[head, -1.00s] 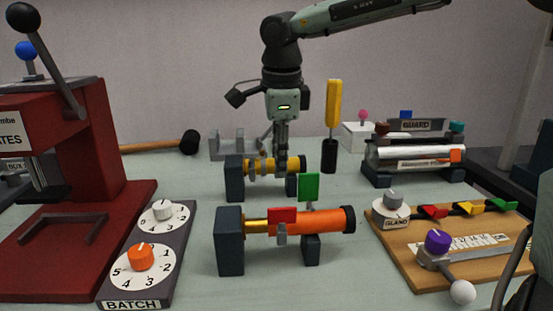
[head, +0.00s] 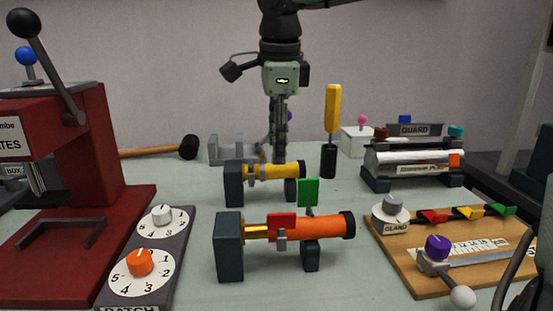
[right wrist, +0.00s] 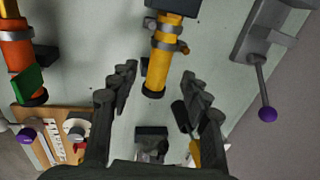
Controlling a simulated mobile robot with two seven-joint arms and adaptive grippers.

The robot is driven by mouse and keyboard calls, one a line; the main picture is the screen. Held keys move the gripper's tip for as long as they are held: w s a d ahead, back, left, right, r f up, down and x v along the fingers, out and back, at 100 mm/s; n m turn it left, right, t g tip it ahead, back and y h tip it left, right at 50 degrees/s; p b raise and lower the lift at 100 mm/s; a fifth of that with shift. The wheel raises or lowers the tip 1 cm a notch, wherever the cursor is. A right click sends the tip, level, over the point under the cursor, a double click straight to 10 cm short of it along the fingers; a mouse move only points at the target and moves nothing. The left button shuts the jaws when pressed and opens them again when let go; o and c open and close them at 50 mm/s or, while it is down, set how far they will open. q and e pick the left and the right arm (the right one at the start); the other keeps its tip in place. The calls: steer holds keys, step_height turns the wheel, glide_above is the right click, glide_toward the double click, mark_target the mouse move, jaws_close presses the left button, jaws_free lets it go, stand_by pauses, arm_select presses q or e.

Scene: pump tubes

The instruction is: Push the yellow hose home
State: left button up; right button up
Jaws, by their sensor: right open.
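The yellow hose (head: 280,171) lies level on its stand, its left end at a dark block (head: 233,183) and its dark-rimmed free end to the right. A metal clamp (head: 251,172) is around its left part. In the right wrist view, the hose (right wrist: 160,70) runs from the dark block at the top down between my spread fingers. My right gripper (head: 280,157) is open and empty, fingers pointing down, with tips near the hose's upper edge in the head view. No contact shows. How far the hose sits on its pipe is unclear.
An orange hose (head: 325,227) on a similar stand is in front, with red (head: 282,225) and green (head: 308,192) flags. A yellow-handled tool (head: 332,110) stands upright to the right. A red press (head: 85,170) and dial panel (head: 150,245) are left; a wooden board (head: 420,265) is right.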

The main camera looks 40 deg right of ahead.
step_height(320, 180, up, 7)
steer(key=s, duration=0.1)
steer(key=shift+a, duration=0.35)
steer(key=shift+f, duration=0.1)
